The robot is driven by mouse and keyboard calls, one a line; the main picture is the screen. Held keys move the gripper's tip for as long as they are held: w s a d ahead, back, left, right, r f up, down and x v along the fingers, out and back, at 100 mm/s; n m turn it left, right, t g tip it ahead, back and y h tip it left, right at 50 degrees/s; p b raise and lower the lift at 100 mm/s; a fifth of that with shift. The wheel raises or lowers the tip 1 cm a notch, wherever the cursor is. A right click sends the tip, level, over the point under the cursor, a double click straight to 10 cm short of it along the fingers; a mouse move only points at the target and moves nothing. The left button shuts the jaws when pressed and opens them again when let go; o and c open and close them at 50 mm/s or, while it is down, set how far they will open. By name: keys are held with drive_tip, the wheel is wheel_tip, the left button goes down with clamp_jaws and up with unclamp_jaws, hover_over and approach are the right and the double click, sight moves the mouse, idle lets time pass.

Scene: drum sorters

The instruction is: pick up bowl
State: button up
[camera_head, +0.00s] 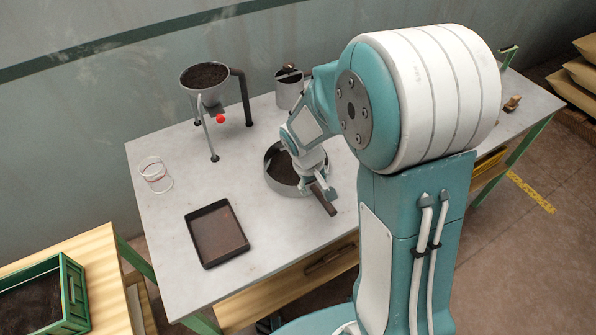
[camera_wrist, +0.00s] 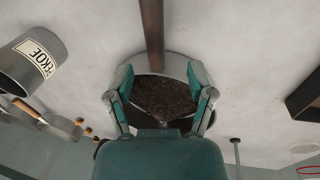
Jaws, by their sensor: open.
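A round grey metal bowl (camera_head: 271,178) with a brown handle (camera_head: 323,201) sits on the table and holds dark loose leaves. In the wrist view the bowl (camera_wrist: 177,64) lies between and beyond my fingers, with its handle (camera_wrist: 152,30) running to the top edge. My gripper (camera_head: 318,184) is over the bowl's near right side, close to the handle. In the wrist view my gripper (camera_wrist: 162,88) is open, with a teal-padded finger on each side of the bowl. Part of the bowl is hidden by my arm and gripper, and contact is unclear.
A dark tray (camera_head: 217,234) lies front left. A clear glass (camera_head: 155,175) stands at the left. A funnel of dark leaves on a stand (camera_head: 205,77) is behind. A canister (camera_wrist: 30,62) marked PEKOE stands nearby. The tabletop (camera_head: 275,225) between tray and bowl is clear.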

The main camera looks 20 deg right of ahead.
sight(318, 193)
drive_tip(key=f, duration=0.1)
drive_tip(key=d+f, duration=0.1)
drive_tip(key=f, duration=0.3)
drive_tip(key=shift+d+f, duration=0.2)
drive_tip(key=shift+d, duration=0.1)
clamp_jaws()
